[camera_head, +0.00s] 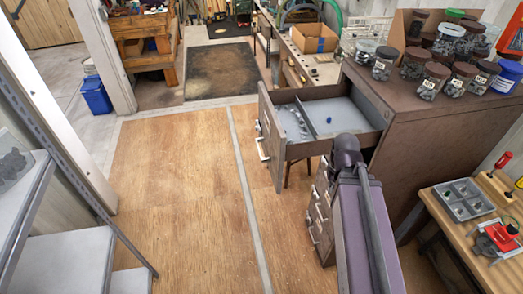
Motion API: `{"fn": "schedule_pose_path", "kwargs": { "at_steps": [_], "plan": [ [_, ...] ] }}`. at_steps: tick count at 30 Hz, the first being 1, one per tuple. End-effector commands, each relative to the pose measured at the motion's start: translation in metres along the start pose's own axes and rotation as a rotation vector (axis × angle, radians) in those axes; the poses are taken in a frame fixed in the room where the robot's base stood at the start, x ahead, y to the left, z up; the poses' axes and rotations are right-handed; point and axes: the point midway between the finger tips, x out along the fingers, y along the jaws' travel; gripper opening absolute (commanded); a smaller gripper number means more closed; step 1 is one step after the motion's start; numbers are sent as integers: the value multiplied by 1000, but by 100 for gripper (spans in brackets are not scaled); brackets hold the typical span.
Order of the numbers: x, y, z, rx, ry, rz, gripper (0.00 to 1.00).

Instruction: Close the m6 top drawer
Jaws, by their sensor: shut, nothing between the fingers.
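A brown cabinet (427,108) stands right of centre. Its top drawer (350,148) is pulled far out to the left, with its front panel (270,137) and metal handles facing the floor aisle. The drawer's grey inside has a divider, a small blue piece (329,120) and a heap of grey pieces (293,122). Lower drawer fronts (321,210) with handles look closed. No m6 marking is readable. My arm (365,220) rises in front of the cabinet, its dark rounded joint overlapping the drawer's near side. My gripper does not show; contact with the drawer cannot be told.
Several lidded jars (450,60) stand on the cabinet top. A workbench (465,225) with a grey tray and red tools is at lower right. Grey shelving (60,240) stands at left. The wooden floor (185,200) between is clear. A cardboard box (314,38) sits behind.

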Motion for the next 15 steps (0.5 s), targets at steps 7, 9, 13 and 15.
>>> {"fn": "schedule_pose_path", "kwargs": {
  "at_steps": [7,9,13,15],
  "plan": [
    [58,0,0,-1,0,0,0],
    [67,0,0,-1,0,0,0],
    [79,-1,0,-1,0,0,0],
    [83,-1,0,-1,0,0,0]
  ]
}}
